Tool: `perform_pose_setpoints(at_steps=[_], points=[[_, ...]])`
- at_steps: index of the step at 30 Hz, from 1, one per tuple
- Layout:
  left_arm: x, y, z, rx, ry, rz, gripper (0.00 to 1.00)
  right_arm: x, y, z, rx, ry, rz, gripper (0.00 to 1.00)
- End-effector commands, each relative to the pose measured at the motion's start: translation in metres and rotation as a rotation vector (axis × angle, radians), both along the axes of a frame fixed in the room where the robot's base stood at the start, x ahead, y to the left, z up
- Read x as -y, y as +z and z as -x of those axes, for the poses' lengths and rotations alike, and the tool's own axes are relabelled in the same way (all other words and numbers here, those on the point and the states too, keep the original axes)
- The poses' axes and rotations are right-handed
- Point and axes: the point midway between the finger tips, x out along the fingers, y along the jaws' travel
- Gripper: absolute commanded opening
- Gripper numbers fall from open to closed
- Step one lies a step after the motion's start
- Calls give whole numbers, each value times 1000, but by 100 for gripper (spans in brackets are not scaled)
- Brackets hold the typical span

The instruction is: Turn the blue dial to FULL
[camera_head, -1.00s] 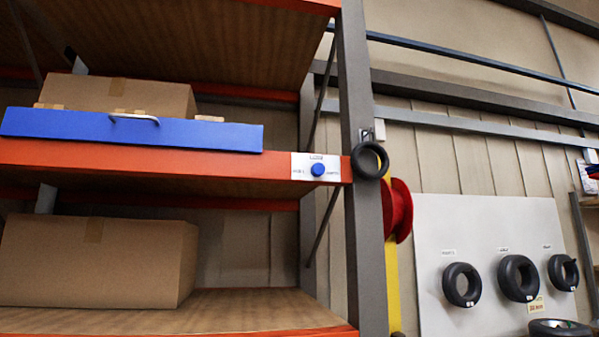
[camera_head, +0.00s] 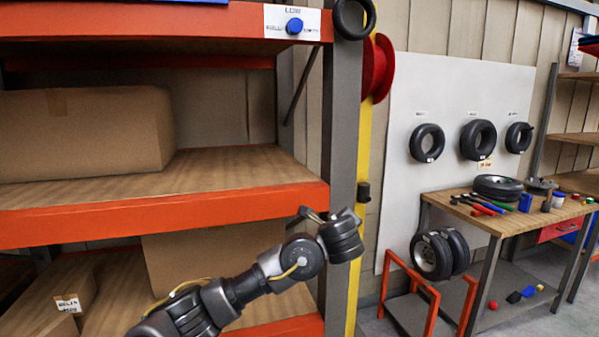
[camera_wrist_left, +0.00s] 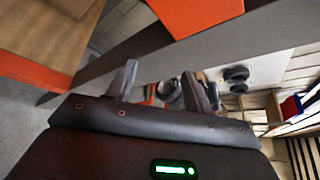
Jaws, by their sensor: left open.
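The blue dial (camera_head: 294,26) is a small round knob on a white label plate (camera_head: 272,21), fixed to the orange shelf beam at the top of the head view. The word above it seems to read LOW; the smaller words at its sides are too blurred to read surely. My left arm comes in from the bottom, and its wrist end is in front of the grey post, well below the dial. In the left wrist view my left gripper (camera_wrist_left: 160,88) is open with nothing between its fingers. The dial does not show there. My right gripper is not in view.
The grey rack post (camera_head: 341,120) stands right of the dial, with a black ring (camera_head: 341,22) hung at its top. An orange shelf edge (camera_head: 170,211) lies below the dial, with a cardboard box (camera_head: 85,135) on that shelf. A workbench (camera_head: 470,211) stands to the right.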

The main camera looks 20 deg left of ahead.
Motion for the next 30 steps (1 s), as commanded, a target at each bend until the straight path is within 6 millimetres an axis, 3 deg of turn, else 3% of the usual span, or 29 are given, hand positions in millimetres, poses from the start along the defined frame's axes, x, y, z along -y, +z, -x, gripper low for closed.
perform_pose_setpoints(at_steps=[1,3,6,9,12,15,18,25,30], points=[[4,73,9,84,-8,-128,52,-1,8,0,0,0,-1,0],[5,148,28,170,7,-310,52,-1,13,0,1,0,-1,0],[1,236,57,267,72,-542,52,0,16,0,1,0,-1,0],[-10,304,75,325,163,-720,52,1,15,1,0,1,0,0],[-21,356,91,357,250,-844,52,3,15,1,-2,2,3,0],[-28,392,104,374,314,-923,52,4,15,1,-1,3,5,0],[-33,411,113,380,353,-965,52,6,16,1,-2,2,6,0],[-36,420,114,382,367,-980,52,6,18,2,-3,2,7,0],[-46,430,100,379,369,-979,52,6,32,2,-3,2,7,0]])
